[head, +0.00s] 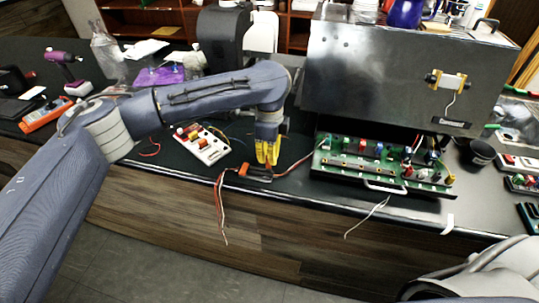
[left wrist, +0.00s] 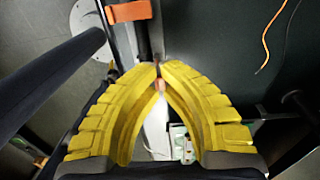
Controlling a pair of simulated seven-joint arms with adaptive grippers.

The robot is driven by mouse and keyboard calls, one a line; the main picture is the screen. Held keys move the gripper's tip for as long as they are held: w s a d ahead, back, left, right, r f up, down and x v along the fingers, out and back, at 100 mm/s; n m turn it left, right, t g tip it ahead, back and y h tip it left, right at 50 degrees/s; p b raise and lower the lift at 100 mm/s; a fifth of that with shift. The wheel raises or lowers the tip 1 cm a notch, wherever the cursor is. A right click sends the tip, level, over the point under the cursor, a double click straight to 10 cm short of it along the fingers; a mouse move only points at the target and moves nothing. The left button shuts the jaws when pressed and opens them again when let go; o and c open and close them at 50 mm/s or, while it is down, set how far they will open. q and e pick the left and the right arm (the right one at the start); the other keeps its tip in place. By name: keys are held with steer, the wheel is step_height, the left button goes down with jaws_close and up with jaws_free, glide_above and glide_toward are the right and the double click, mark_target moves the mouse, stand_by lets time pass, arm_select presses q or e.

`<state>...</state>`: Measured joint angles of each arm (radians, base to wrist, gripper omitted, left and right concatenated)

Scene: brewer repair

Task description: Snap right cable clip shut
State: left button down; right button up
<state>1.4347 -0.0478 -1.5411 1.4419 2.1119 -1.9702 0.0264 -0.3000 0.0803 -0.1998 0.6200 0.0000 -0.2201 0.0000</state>
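A small black cable holder (head: 258,174) lies near the table's front edge, with an orange clip (head: 243,169) at its left end. The orange clip also shows at the top of the left wrist view (left wrist: 128,11). My left gripper (head: 268,162) has yellow fingers pointing down at the holder's right end. In the left wrist view its fingertips (left wrist: 159,67) come together, with a bit of orange-red just behind them. The right clip is hidden by the fingers, so I cannot tell its state. A red cable (head: 298,164) runs from the holder toward the open brewer (head: 398,80).
Loose wires (head: 221,205) hang over the front edge. A green circuit board tray (head: 385,167) sits below the brewer at right. A white board with red parts (head: 205,148) lies left of my gripper. A purple cloth (head: 160,75) and tools lie farther left.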

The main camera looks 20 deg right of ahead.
mark_target(269, 169)
arm_select(q)
steer(key=t+h, duration=0.1)
steer(key=s+t, duration=0.1)
steer(key=t, duration=0.1)
steer(key=s+a+t+h, duration=0.1)
steer(key=shift+a+f+t+h, duration=0.1)
steer(key=shift+t+h, duration=0.2)
steer(key=t, duration=0.1)
steer(key=t+h, duration=0.1)
steer(key=s+f+t+h, duration=0.1)
steer(key=shift+s+a+t, duration=0.1)
steer(key=shift+a+t, duration=0.25)
steer(key=shift+t, duration=0.05)
steer(key=shift+s+a+f+t+h, duration=0.2)
steer(key=shift+f+t+h, duration=0.3)
steer(key=shift+t, duration=0.45)
steer(key=shift+s+a+f+t+h, duration=0.1)
steer(key=shift+s+f+t+h, duration=0.15)
steer(key=shift+t+h, duration=0.6)
steer(key=shift+f+t+h, duration=0.3)
steer(key=shift+t+h, duration=0.05)
steer(key=shift+t, duration=0.65)
steer(key=shift+f+t+h, duration=0.1)
steer(key=shift+t+h, duration=0.2)
steer(key=shift+h, duration=0.1)
steer(key=c, duration=1.5)
jaws_free()
steer(key=shift+f, duration=0.1)
